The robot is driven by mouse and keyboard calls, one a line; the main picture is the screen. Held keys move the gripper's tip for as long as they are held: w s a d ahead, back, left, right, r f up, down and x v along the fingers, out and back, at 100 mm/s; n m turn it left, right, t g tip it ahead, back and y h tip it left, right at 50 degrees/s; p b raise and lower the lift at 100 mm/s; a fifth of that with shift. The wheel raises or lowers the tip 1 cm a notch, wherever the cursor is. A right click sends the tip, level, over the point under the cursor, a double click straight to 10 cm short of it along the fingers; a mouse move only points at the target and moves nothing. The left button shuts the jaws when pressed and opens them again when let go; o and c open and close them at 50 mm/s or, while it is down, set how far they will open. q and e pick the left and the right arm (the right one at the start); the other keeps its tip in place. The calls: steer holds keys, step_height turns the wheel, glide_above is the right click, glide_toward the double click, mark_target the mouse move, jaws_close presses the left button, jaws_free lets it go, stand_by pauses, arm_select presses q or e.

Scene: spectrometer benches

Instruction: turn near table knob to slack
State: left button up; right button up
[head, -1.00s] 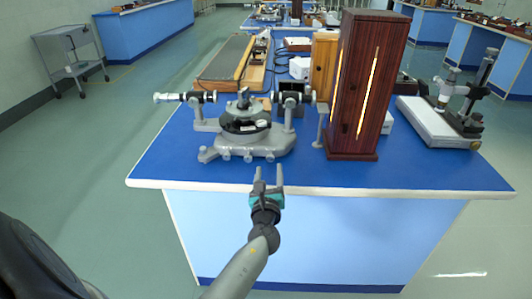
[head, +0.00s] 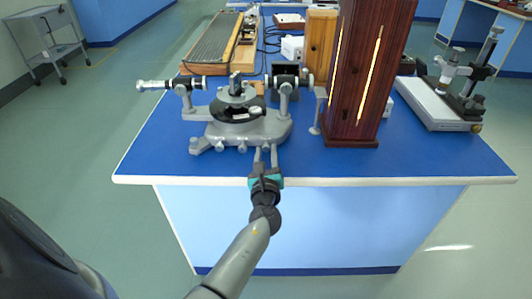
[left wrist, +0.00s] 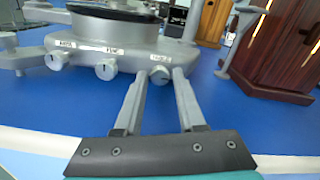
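The grey spectrometer (head: 262,130) stands on the blue bench, with a dark round table (head: 238,108) at its middle. Several small knobs sit along the front of its base. In the left wrist view there is a left knob (left wrist: 57,61), a middle knob (left wrist: 106,71) and a right knob (left wrist: 160,74), with small white labels too blurred to read surely. My left gripper (head: 266,150) is open at the base's front right. Its fingertips stand on either side of the right knob; I cannot tell whether they touch it. My right gripper is not in view.
A tall dark wooden lamp box (head: 360,90) stands right of the spectrometer. A microscope-like instrument (head: 440,95) is further right. The blue bench top (head: 420,160) is clear at the front right. A long wooden apparatus (head: 215,45) lies behind.

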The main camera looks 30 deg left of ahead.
arm_select(q)
jaws_close()
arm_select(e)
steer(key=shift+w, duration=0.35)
